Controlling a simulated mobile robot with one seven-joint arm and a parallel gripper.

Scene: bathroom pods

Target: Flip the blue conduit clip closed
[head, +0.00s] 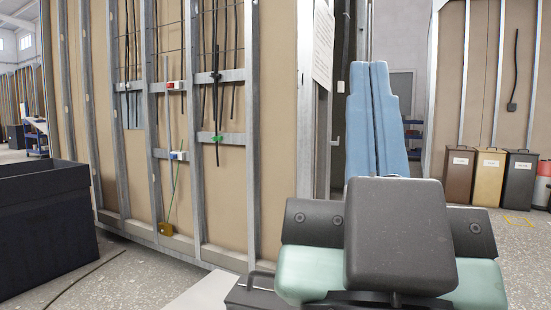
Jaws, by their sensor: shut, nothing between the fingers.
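A small clip with blue and white parts (178,155) sits on the lower metal crossbar of the stud wall, left of the picture's middle. A thin vertical conduit runs down the wall to it. It is too small to tell whether its flap is open or closed. My gripper is not in view. The large dark grey and pale green parts at the bottom right are my own body, well to the right of the clip.
A red and white clip (175,85) sits above; a green clip (217,138) and a dark clip (215,75) sit to the right. A black bin (45,225) stands at left. Speckled floor (130,280) lies open before the wall. Several bins stand far right.

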